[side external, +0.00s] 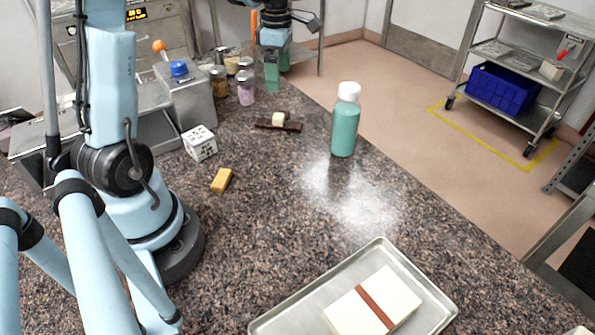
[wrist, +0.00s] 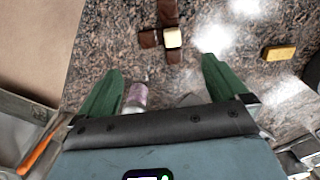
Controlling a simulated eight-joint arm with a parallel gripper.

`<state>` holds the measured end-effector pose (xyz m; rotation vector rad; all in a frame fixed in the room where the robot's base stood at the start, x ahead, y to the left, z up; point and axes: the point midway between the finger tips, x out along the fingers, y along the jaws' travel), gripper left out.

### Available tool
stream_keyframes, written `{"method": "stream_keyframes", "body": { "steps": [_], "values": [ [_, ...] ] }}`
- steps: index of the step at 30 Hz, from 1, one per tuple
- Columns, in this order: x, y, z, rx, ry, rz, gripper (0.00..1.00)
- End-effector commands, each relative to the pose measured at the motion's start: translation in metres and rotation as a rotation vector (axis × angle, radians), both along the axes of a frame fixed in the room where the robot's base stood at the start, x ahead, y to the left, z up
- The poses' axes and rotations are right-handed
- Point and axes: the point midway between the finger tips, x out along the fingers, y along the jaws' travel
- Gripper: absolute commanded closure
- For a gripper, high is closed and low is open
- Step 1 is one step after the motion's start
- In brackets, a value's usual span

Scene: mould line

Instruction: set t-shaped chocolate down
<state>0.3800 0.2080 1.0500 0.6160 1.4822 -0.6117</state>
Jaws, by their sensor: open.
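The dark brown chocolate (side external: 292,127) lies on the speckled counter in the middle back of the side view. It also shows at the top of the wrist view (wrist: 168,12), as a long bar with a short arm to the left. A small cream block (side external: 278,119) sits on or against it; I cannot tell which. It appears beside the short arm in the wrist view (wrist: 172,38). My gripper (side external: 278,78) is behind the chocolate, above the counter. Its green fingers (wrist: 162,72) are apart, with no chocolate between them.
Jars (side external: 246,88) stand left of my gripper. A teal bottle (side external: 344,128) stands right of the chocolate. A dotted white cube (side external: 199,142) and yellow bar (side external: 221,180) lie nearer. A metal tray (side external: 268,324) holds a banded white box (side external: 345,310). The middle counter is clear.

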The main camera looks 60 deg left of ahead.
Motion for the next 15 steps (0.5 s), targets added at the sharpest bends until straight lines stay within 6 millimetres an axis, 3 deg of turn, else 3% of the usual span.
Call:
{"method": "stream_keyframes", "body": {
  "steps": [4,7,15],
  "values": [
    [-0.001,-0.005,0.009,0.004,-0.008,-0.036,0.00],
    [-0.002,-0.020,0.016,0.022,-0.037,-0.167,0.00],
    [-0.024,-0.097,0.039,0.168,-0.179,-0.897,0.00]
  ]
}}
